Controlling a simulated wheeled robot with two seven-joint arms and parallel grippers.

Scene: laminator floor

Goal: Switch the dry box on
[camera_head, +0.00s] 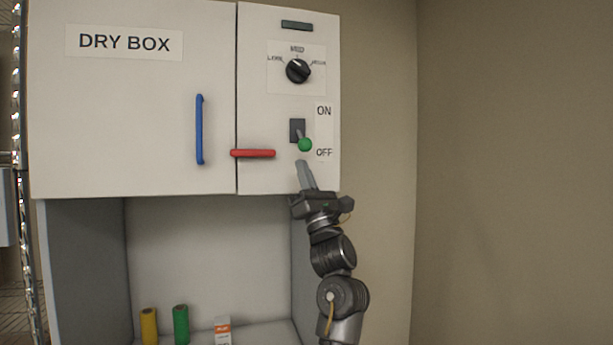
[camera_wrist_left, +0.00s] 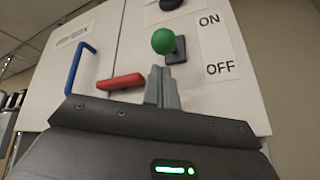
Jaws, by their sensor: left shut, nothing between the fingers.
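The white dry box (camera_head: 95,110) is mounted on the wall, with its label on the door. Its switch is a dark plate (camera_head: 297,127) with a lever ending in a green ball (camera_head: 305,145). The lever is tilted down, towards the OFF mark (camera_head: 324,153); the ON mark (camera_head: 324,111) is above. My left gripper (camera_head: 303,165) is shut and empty, with its fingertips pointing up just below the green ball. In the left wrist view, the green ball (camera_wrist_left: 164,41) shows just beyond the shut fingertips (camera_wrist_left: 165,70); I cannot tell whether they touch. My right gripper is not in view.
A red handle (camera_head: 253,153) sticks out left of the switch, and a blue door handle (camera_head: 199,130) is further left. A black dial (camera_head: 298,70) is above the switch. Below are a yellow roll (camera_head: 149,326), a green roll (camera_head: 181,325) and a small box (camera_head: 222,332).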

